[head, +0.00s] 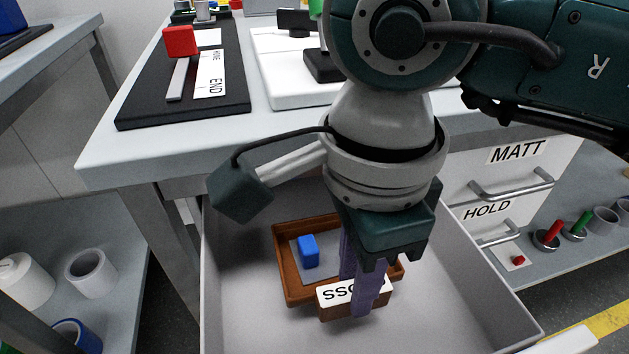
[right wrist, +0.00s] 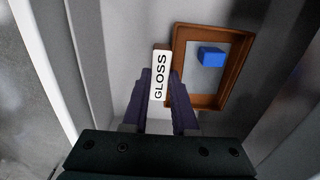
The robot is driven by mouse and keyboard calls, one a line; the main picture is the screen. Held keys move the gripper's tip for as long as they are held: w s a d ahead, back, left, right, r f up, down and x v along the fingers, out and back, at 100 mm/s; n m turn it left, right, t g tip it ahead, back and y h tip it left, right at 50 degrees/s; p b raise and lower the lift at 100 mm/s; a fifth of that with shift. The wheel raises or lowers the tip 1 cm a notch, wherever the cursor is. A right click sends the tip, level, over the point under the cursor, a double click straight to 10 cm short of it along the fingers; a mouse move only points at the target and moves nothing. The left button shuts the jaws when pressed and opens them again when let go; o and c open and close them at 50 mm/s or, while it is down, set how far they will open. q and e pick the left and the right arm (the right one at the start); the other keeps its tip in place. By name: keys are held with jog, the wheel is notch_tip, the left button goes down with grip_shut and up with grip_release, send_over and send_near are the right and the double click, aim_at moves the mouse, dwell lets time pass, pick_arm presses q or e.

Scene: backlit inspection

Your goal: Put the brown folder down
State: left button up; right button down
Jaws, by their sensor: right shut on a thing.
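The brown folder (head: 290,287) looks like a shallow brown tray with a raised rim and a grey inside. A small blue block (head: 308,251) is in it, and a white GLOSS label (head: 336,293) is on its brown grip block. My right gripper (head: 362,295) points down and is shut on that block. The folder also shows in the right wrist view (right wrist: 178,60), with the GLOSS label (right wrist: 159,76) between the fingers. The folder is inside the open grey drawer (head: 240,325); I cannot tell whether it touches the floor. My left gripper is not in view.
The drawer walls stand close around the folder, with bare floor at its left. Closed drawers marked MATT (head: 517,151) and HOLD (head: 487,210) are at the right. Above is a worktop (head: 130,150) with a black board (head: 140,115) holding a red-topped piece (head: 180,42).

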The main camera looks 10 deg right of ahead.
notch_tip(320, 180, down, 2)
jog(key=shift+f, duration=0.25)
jog(key=shift+f+b, duration=0.2)
jog(key=shift+b, duration=0.2)
jog(key=c, duration=0.7)
grip_release()
jog(key=shift+r, duration=0.1)
